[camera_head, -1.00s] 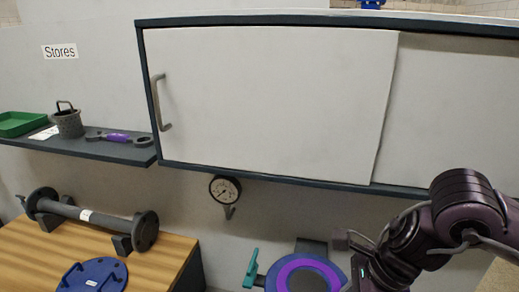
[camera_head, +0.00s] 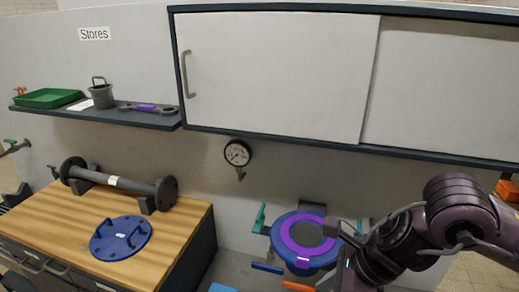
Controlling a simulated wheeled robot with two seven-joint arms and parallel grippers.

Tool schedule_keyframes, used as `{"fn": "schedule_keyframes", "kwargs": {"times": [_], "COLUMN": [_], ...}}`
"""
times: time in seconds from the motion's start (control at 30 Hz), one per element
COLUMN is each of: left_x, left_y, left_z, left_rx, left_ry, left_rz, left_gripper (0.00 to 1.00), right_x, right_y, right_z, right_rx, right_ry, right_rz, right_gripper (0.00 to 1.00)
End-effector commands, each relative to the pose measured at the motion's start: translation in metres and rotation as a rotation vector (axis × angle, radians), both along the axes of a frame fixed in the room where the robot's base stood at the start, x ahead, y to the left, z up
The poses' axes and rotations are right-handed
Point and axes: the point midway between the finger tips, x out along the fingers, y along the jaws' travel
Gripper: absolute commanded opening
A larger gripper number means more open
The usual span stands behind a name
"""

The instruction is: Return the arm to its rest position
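My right arm comes in from the lower right, bent over the floor in front of the wall. Its gripper (camera_head: 350,236) is at the right edge of a blue round housing with a purple ring (camera_head: 303,238); the fingers are too small and partly hidden to tell whether they are open or shut, and I cannot tell whether they touch the housing. My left arm and gripper are not in view.
A cabinet with a sliding white door (camera_head: 280,75) hangs on the wall. A shelf (camera_head: 110,115) holds a green tray (camera_head: 48,98), a strainer basket (camera_head: 102,95) and a spanner (camera_head: 150,108). A wooden bench (camera_head: 70,240) holds a flanged pipe (camera_head: 118,182) and a blue lid (camera_head: 121,238). A gauge (camera_head: 237,153) is on the wall.

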Motion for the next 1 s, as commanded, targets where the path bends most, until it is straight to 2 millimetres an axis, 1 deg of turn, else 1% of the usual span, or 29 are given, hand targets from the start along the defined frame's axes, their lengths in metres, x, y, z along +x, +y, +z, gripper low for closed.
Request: {"fn": "schedule_keyframes", "kwargs": {"times": [0.03, 0.17, 0.37, 0.4, 0.47, 0.5, 0.57, 0.6, 0.67, 0.7, 0.77, 0.8, 0.87, 0.9, 0.97, 1.0], "left_x": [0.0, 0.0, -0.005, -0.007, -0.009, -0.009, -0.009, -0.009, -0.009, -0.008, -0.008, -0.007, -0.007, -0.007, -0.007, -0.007], "left_y": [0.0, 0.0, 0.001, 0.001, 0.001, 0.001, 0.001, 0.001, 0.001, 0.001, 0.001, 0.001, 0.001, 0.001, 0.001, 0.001], "left_z": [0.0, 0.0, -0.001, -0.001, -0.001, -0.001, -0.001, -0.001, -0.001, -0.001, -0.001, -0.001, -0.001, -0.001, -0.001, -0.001], "left_rx": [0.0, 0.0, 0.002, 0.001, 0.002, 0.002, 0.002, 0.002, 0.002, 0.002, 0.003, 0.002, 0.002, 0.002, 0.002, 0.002], "left_ry": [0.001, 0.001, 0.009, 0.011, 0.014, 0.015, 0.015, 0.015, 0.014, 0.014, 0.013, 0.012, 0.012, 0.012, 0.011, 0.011], "left_rz": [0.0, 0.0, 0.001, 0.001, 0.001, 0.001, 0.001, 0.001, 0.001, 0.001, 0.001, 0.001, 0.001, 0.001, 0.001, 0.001], "left_gripper": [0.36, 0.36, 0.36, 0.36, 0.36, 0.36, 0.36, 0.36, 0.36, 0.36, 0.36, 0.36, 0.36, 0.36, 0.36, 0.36], "right_x": [-0.001, 0.001, 0.001, 0.002, 0.002, 0.004, 0.008, 0.013, 0.02, 0.026, 0.035, 0.041, 0.048, 0.05, 0.05, 0.047], "right_y": [0.009, 0.037, 0.092, 0.105, 0.124, 0.136, 0.149, 0.153, 0.154, 0.151, 0.141, 0.131, 0.111, 0.096, 0.07, 0.052], "right_z": [-0.003, -0.006, -0.003, 0.0, 0.006, 0.012, 0.021, 0.027, 0.034, 0.037, 0.036, 0.033, 0.023, 0.013, -0.006, -0.021], "right_rx": [0.024, 0.108, 0.319, 0.382, 0.491, 0.573, 0.701, 0.784, 0.905, 0.98, 1.087, 1.153, 1.242, 1.295, 1.363, 1.397], "right_ry": [0.002, 0.003, 0.042, 0.062, 0.107, 0.146, 0.221, 0.277, 0.37, 0.439, 0.547, 0.622, 0.735, 0.81, 0.917, 0.98], "right_rz": [-0.013, -0.075, -0.248, -0.303, -0.409, -0.496, -0.645, -0.753, -0.927, -1.052, -1.252, -1.393, -1.619, -1.776, -2.024, -2.19], "right_gripper": [0.28, 0.28, 0.28, 0.28, 0.28, 0.28, 0.28, 0.28, 0.28, 0.28, 0.28, 0.28, 0.28, 0.28, 0.28, 0.28]}}
